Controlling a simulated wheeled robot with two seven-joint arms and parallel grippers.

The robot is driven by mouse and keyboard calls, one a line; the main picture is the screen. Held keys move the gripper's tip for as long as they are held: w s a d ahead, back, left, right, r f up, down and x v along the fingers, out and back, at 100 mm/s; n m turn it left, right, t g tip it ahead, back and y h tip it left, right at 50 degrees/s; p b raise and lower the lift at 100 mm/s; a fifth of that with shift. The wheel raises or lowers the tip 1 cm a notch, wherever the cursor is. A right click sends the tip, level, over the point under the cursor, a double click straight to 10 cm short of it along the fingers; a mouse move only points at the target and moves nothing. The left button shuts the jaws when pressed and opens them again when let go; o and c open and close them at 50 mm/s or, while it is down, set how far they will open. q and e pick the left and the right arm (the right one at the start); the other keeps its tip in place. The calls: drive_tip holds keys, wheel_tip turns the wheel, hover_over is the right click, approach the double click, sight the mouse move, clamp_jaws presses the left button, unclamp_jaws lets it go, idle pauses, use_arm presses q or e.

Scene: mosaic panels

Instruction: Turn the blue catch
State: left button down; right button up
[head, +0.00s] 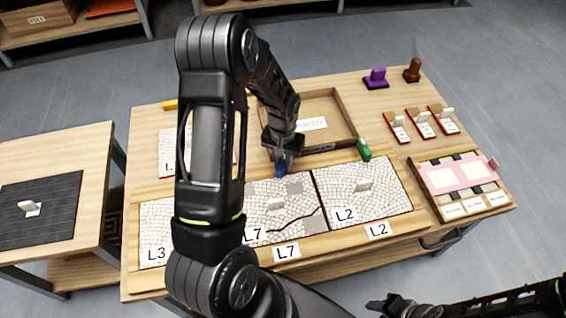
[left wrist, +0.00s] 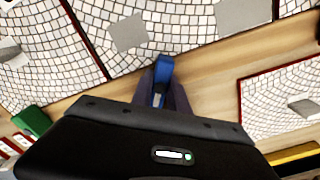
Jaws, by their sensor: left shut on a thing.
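The blue catch (head: 281,167) sits at the back edge of the mosaic row, by the L7 panel (head: 264,192). My left gripper (head: 283,158) reaches down to it from above and is shut on it. In the left wrist view the blue catch (left wrist: 163,75) sticks out between the two fingers (left wrist: 162,98), pointing toward the panels. Its lower part is hidden by the fingers. My right gripper (head: 388,304) is at the bottom edge of the head view, far from the catch; its jaw state is unclear.
A green catch (head: 363,149) stands right of the blue one, behind the L2 panel (head: 385,187). An open wooden tray (head: 347,112) lies behind my left gripper. Purple (head: 376,78) and brown (head: 412,70) stamp-like pieces stand at the back right. A side table (head: 98,150) is at left.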

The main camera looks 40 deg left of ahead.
sight(283, 162)
use_arm(q)
drive_tip(key=m, duration=0.5)
drive_tip(key=shift+m, duration=0.3)
drive_tip(key=m, duration=0.5)
drive_tip(key=shift+m, duration=0.4)
drive_tip(key=c, duration=1.3)
unclamp_jaws()
wheel_tip(283, 162, up, 8)
drive_tip(key=shift+f, duration=0.1)
